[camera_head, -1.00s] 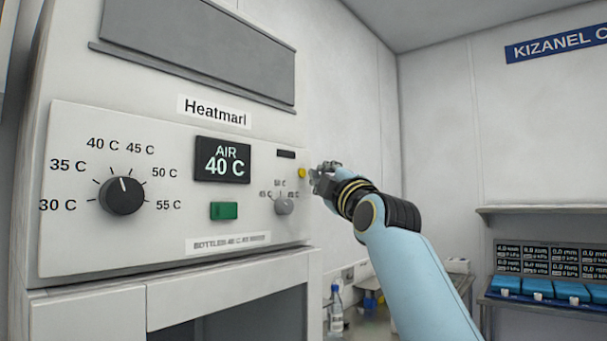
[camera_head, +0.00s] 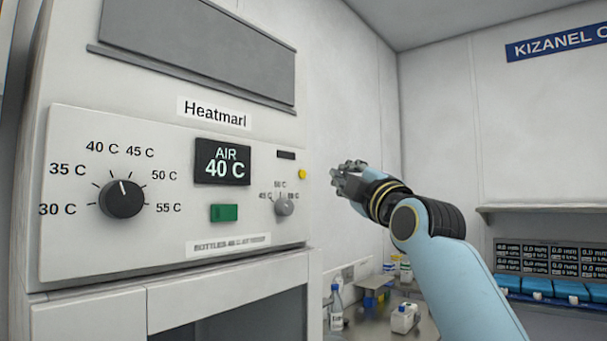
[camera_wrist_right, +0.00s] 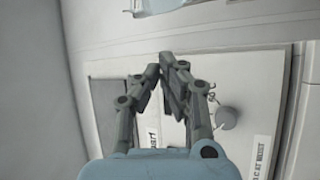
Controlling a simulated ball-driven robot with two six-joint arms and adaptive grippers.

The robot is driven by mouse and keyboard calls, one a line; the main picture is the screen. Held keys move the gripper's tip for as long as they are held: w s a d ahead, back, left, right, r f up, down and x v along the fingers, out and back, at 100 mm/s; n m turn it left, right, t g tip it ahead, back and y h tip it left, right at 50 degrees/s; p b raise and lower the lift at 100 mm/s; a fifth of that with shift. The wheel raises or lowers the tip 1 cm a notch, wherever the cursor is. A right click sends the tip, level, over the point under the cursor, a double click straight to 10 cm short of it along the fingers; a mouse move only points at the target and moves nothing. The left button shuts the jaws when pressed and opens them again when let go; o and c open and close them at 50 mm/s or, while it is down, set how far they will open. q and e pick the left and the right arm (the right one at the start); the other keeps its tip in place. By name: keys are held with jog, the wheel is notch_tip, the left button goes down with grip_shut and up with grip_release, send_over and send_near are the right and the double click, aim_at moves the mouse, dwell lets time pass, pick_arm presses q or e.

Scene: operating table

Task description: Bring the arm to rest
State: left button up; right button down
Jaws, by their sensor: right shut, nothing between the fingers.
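My right gripper (camera_head: 338,178) is held in the air to the right of the warming cabinet's control panel (camera_head: 75,230), apart from it. In the right wrist view the fingers (camera_wrist_right: 168,68) are shut with their tips together and nothing between them. The panel shows behind them there, with a small grey knob (camera_wrist_right: 226,117). In the head view the display (camera_head: 223,162) reads "AIR 40 C". The large black dial (camera_head: 121,199) points up, near 40 C. The small knob also shows in the head view (camera_head: 285,206). My left gripper is not in view.
A green button (camera_head: 224,213) and a yellow button (camera_head: 302,174) are on the panel. Bottles (camera_head: 405,318) stand on a counter below my right arm. A shelf (camera_head: 540,209) and blue bins (camera_head: 540,287) are at the right. The air around the gripper looks clear.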

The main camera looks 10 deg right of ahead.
dwell(0.6)
notch_tip(320, 180, down, 24)
jog(key=g+b, duration=0.3)
jog(key=g, duration=0.1)
jog(key=s+d+f+m+g+h+b, duration=0.15)
jog(key=s+f, duration=0.25)
jog(key=f, duration=0.9)
jog(key=s+d+f+m+g+b, duration=0.1)
jog(key=s+f+g, duration=0.25)
jog(key=f, duration=0.95)
jog(key=s+d+f+m+g+h+b, duration=0.15)
jog(key=s+f, duration=0.35)
jog(key=f, duration=0.9)
jog(key=s+d+f+m+g+b, duration=0.1)
jog(key=s+d+f+m+g, duration=0.15)
jog(key=s+f, duration=1)
jog(key=s+d+f+m+g+b, duration=0.1)
jog(key=s+f+g, duration=0.3)
jog(key=s+f, duration=0.8)
jog(key=s+d+f+m+g, duration=0.1)
jog(key=s+f+m+g, duration=0.1)
jog(key=s, duration=1)
jog(key=s+d+f+m+g+b, duration=0.1)
jog(key=s+f+m, duration=0.4)
jog(key=s, duration=0.7)
jog(key=shift+s+d+m+g+h, duration=0.15)
jog(key=shift+s+m+g+h, duration=0.2)
jog(key=shift+m+g, duration=0.35)
